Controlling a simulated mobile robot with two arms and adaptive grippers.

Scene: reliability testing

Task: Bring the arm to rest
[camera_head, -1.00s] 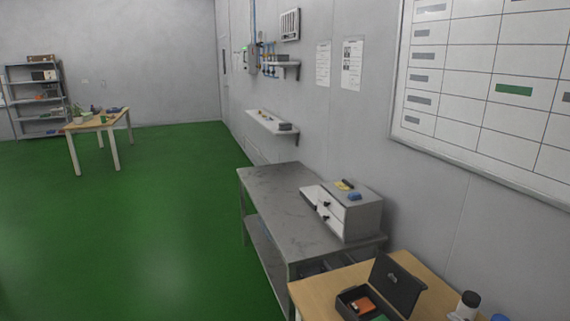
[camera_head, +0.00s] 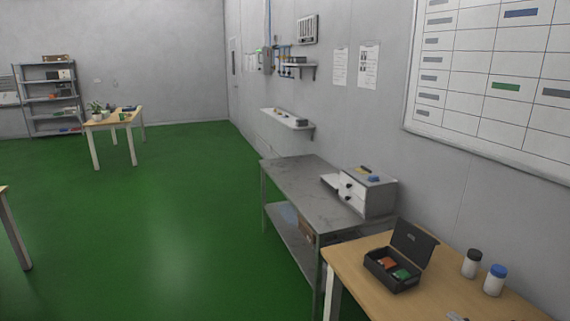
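Neither of my arms nor grippers shows in the head view. The task names no other object. The view looks over a room with a green floor (camera_head: 170,230) and furniture along the right wall.
A wooden table (camera_head: 450,300) at lower right holds an open black box (camera_head: 392,278) and two bottles, one black-capped (camera_head: 471,264), one blue-capped (camera_head: 493,281). Behind it stands a grey metal table (camera_head: 300,178) with a drawer unit (camera_head: 367,192). A small wooden table (camera_head: 128,118) and shelf (camera_head: 50,98) stand far left.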

